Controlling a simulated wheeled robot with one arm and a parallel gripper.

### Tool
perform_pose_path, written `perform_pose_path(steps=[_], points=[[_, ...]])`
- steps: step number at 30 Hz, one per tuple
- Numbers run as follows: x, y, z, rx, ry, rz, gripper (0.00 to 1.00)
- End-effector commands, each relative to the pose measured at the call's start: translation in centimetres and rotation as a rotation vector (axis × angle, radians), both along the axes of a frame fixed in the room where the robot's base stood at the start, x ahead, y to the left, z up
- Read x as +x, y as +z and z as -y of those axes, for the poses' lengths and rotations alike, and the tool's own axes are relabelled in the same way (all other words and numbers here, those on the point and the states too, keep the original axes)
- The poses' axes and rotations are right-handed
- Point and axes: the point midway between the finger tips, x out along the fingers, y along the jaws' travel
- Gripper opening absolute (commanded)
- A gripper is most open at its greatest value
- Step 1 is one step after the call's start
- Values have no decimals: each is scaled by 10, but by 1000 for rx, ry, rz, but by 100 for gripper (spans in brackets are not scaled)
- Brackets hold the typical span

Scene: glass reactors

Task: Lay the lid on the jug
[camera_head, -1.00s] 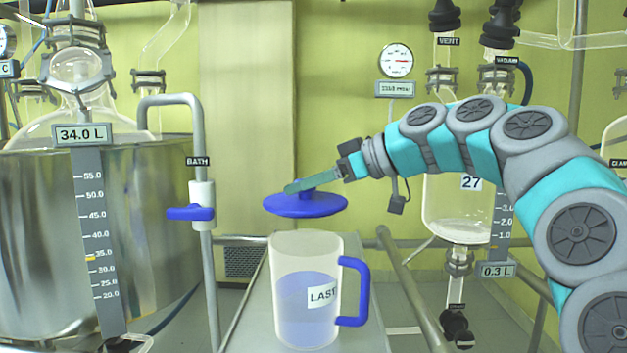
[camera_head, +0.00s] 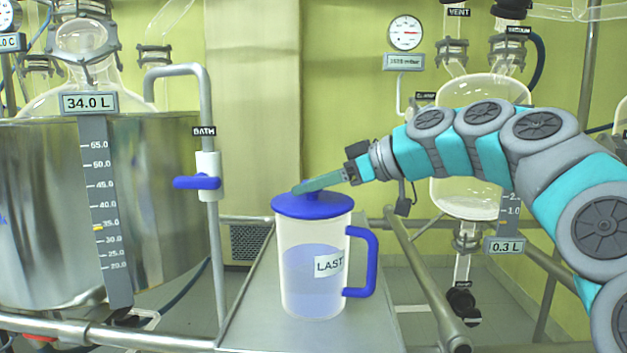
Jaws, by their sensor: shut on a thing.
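The jug (camera_head: 303,240) stands upright on a grey metal shelf. It is clear, has a blue handle on its right side, a "LAST" label and bluish liquid inside. The blue round lid (camera_head: 311,209) is at the jug's top, level and covering the mouth; it looks to be touching the rim. My gripper (camera_head: 312,185) comes in from the right and is shut on the lid's knob, which the fingers partly hide.
The grey shelf (camera_head: 260,315) has bare room in front of the jug. A large steel bath vessel (camera_head: 160,210) with a pipe and blue valve handle (camera_head: 197,182) stands left. A glass vessel (camera_head: 466,190) hangs behind my arm, and metal rails run right of the shelf.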

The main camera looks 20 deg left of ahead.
Motion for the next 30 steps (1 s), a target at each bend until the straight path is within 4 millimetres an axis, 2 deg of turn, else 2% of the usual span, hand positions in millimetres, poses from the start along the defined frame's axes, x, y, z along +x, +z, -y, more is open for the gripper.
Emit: perform_pose_path(steps=[30], points=[[0, -10, 1, 0, -1, 0, 0]])
